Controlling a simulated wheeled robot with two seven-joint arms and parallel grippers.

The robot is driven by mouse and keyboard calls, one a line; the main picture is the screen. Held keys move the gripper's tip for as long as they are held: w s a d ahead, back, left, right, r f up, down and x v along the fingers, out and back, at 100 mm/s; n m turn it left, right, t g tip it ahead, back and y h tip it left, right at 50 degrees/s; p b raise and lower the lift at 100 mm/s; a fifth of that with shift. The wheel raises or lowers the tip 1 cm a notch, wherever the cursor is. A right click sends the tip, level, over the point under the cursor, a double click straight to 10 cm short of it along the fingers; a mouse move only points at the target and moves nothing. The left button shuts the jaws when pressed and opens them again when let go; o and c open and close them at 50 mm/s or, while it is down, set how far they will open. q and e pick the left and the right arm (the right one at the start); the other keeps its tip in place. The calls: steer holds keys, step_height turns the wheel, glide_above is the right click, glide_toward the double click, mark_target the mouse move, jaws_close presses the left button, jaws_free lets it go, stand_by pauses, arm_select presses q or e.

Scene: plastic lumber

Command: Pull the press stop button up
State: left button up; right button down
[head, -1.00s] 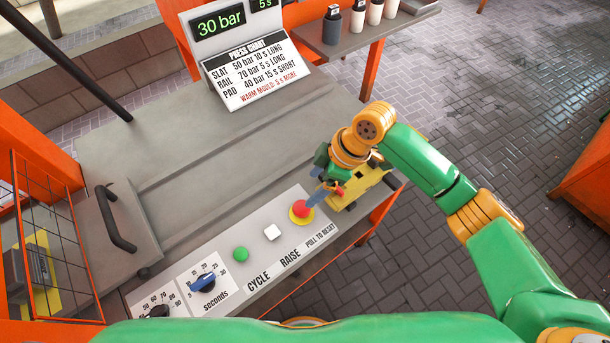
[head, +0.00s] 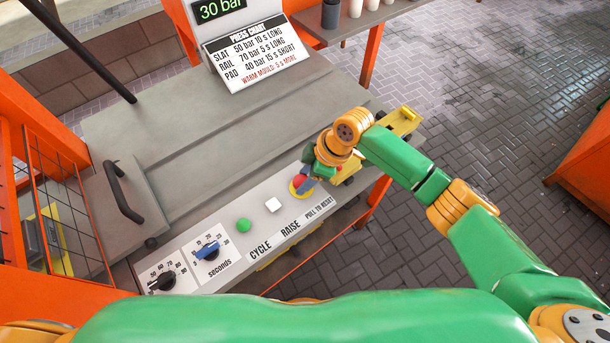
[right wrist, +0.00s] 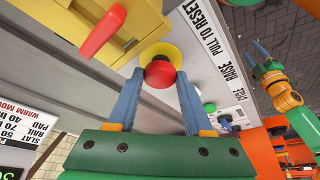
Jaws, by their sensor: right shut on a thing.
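The red press stop button (head: 299,181) sits on its round yellow base at the right end of the white control strip, beside the words PULL TO RESET. In the right wrist view the red button (right wrist: 160,74) lies between my two blue fingertips, with the yellow base (right wrist: 162,53) beyond it. My right gripper (head: 304,184) is shut on the button, one finger on each side. In the head view the fingers partly cover the button.
A white button (head: 273,204), a green button (head: 243,225) and a blue seconds knob (head: 207,249) sit along the strip. A yellow box (right wrist: 140,22) with a red lever (right wrist: 103,31) is close beside the stop button. The grey press top behind is clear.

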steer(key=shift+r+p, duration=0.9)
steer(key=shift+p, duration=0.15)
steer(key=shift+w+a+f, duration=0.1)
steer(key=shift+w+f, duration=0.05)
steer(key=shift+c, duration=1.5)
jaws_free()
steer(key=v, duration=0.7)
steer(key=shift+b, duration=0.4)
